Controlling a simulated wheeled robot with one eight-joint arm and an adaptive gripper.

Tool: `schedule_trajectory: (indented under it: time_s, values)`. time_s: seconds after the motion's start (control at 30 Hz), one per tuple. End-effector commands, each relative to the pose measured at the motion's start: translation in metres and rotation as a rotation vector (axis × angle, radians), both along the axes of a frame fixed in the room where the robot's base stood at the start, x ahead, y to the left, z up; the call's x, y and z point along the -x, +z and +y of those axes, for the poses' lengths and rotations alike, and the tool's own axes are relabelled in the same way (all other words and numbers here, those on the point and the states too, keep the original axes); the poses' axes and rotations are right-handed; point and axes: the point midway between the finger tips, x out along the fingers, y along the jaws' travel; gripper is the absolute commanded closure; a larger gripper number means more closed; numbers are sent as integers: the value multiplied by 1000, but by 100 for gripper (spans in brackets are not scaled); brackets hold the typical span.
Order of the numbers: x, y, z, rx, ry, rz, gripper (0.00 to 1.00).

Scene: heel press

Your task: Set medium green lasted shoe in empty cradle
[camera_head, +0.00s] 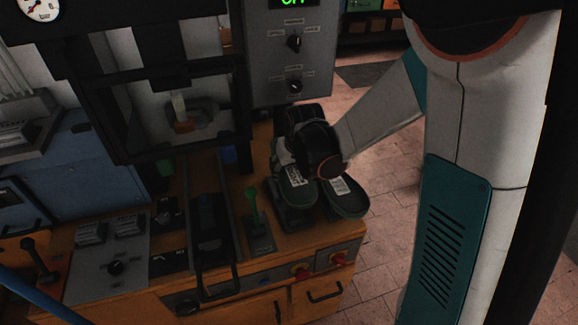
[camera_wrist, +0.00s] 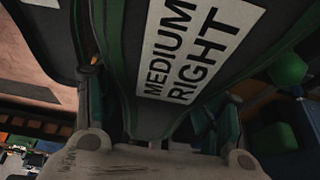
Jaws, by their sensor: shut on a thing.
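A green lasted shoe (camera_head: 297,193) with a dark sole and white label is at the right end of the orange bench. In the wrist view its label on the shoe (camera_wrist: 185,75) reads MEDIUM RIGHT. My gripper (camera_wrist: 160,125) has a finger on each side of this shoe and is shut on it; in the head view my wrist hides most of the grip. A second green shoe (camera_head: 347,199) with a white label sits close beside it on the right. Dark supports (camera_head: 292,217) show under the shoes. I cannot tell which cradle is empty or whether the held shoe touches one.
A green lever (camera_head: 254,212) stands just left of the shoes. A dark press frame (camera_head: 127,160) and grey control box (camera_head: 292,60) rise behind. Open tiled floor (camera_head: 385,215) lies to the right.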

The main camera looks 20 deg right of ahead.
Motion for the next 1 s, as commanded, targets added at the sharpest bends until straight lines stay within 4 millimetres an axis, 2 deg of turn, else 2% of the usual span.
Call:
schedule_trajectory:
  time_s: [0.7,1.0]
  values:
    - [0,-57,0,0,0,-1,74]
    - [0,-70,0,0,0,-1,74]
